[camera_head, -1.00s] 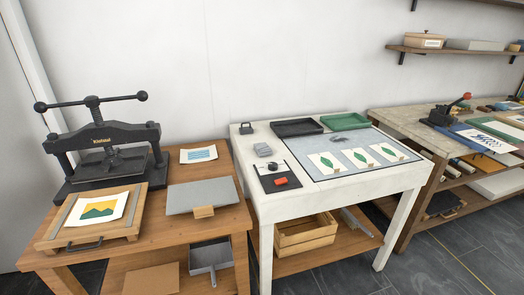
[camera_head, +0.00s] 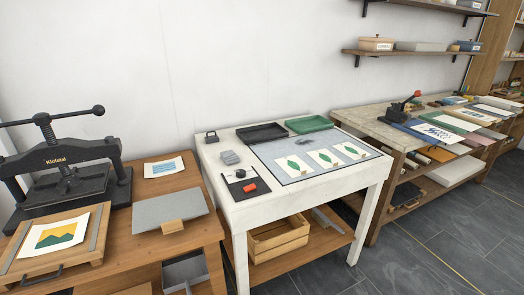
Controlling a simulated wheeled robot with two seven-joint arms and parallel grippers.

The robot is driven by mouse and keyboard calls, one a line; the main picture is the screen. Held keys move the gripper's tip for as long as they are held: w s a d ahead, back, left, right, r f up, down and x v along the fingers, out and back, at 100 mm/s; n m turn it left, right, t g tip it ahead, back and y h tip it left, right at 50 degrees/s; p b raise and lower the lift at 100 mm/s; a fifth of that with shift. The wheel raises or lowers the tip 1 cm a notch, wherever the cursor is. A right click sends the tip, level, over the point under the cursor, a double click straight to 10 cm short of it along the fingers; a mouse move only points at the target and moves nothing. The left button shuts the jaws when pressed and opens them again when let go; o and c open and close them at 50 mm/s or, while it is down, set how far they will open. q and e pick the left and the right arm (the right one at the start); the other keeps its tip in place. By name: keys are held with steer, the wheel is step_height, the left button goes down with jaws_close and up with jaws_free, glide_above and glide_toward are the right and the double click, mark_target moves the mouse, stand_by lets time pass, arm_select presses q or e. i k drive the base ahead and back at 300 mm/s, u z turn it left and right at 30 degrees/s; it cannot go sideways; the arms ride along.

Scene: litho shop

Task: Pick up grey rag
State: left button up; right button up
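A small crumpled dark-grey thing, which looks like the grey rag (camera_head: 311,139), lies at the back of the grey slab (camera_head: 275,153) on the white table. It is too small to be sure of. Neither of my grippers is in view.
The white table (camera_head: 290,206) also holds a black tray (camera_head: 262,134), a green tray (camera_head: 309,124) and several green-leaf prints. A wooden table with a black press (camera_head: 65,165) stands left. A stone-topped bench (camera_head: 375,125) stands right. Dark floor (camera_head: 420,245) is open at front right.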

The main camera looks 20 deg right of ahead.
mark_target(229, 157)
steer(key=z, duration=0.55)
steer(key=k, duration=0.65)
steer(key=z, duration=0.7)
steer(key=i, duration=1.5)
steer(key=u, duration=1.3)
steer(key=i, duration=0.4)
steer(key=u, duration=0.45)
